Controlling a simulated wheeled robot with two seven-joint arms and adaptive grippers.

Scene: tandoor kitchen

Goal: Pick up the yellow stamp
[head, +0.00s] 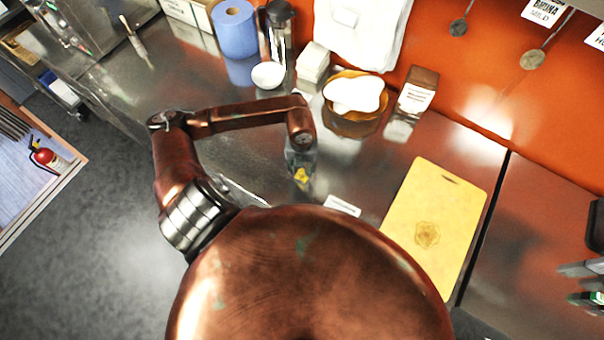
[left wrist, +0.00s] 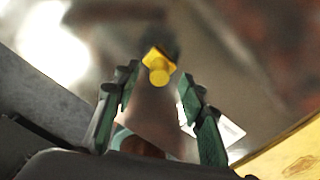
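The yellow stamp (head: 302,176) is on the steel counter (head: 371,176), just below my left gripper (head: 299,158) in the head view. In the left wrist view the yellow stamp (left wrist: 158,65) has a square part and a round knob. It shows just ahead of and between the fingertips of my left gripper (left wrist: 159,80). The green fingers stand apart, with clear space on both sides of the stamp, and nothing is held. My left forearm and wrist hide part of the counter. My right gripper is not in view.
A yellow cutting board (head: 450,205) with a flower-like mark lies to the right. A small white card (head: 342,205) lies near the stamp. Behind stand a copper-coloured bowl (head: 354,125) with white contents, a brown box (head: 421,80), a small white bowl (head: 268,75) and a blue roll (head: 236,33).

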